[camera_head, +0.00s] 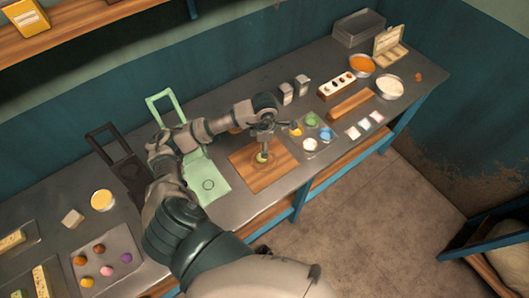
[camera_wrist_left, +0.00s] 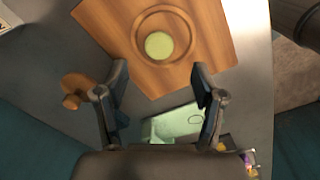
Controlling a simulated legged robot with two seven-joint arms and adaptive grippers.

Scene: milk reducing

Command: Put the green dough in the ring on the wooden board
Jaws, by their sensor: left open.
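The wooden board (camera_head: 272,178) lies on the metal counter below my left gripper. It also shows in the left wrist view (camera_wrist_left: 110,18). The round green dough (camera_wrist_left: 159,45) lies inside the ring (camera_wrist_left: 194,38) on the board, a little off centre. In the head view the green dough (camera_head: 262,157) shows just under the fingertips, and the gripper partly hides the ring. My left gripper (camera_head: 264,150) points down over the board. In the left wrist view its fingers (camera_wrist_left: 162,82) are spread with nothing between them, apart from the dough. My right gripper is not in view.
Beside the board are a light green press (camera_head: 208,185) on the left and a tray with coloured dough lumps (camera_head: 312,133) on the right. A round wooden piece (camera_wrist_left: 77,90) lies behind the board. The counter's front edge runs close to the board.

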